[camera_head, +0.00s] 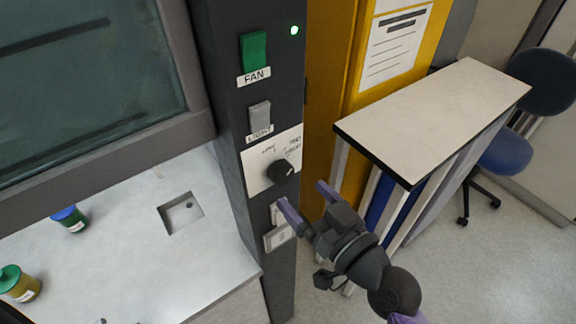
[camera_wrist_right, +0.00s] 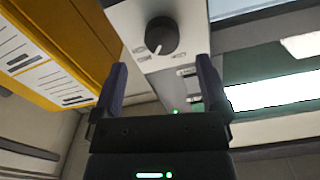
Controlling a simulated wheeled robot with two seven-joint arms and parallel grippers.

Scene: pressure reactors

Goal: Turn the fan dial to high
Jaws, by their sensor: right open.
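The fan dial is a round black knob (camera_head: 280,171) on a white plate (camera_head: 257,180) with printed marks, on the dark post of the fume hood. It also shows in the right wrist view (camera_wrist_right: 162,36), ahead of and between my fingers, with its pale pointer line toward the lower left there. My right gripper (camera_head: 306,196) is open and empty, just below and to the right of the knob in the head view. Its fingers are apart from the knob. In the right wrist view my right gripper (camera_wrist_right: 160,82) shows two spread purple fingers. My left gripper is not in view.
Above the dial are a grey light switch (camera_head: 260,115) and a green fan switch (camera_head: 253,52), with a lit green lamp (camera_head: 294,30). An outlet (camera_head: 279,236) sits below. A pale-topped stand (camera_head: 440,115) and yellow cabinet (camera_head: 330,90) are close on the right.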

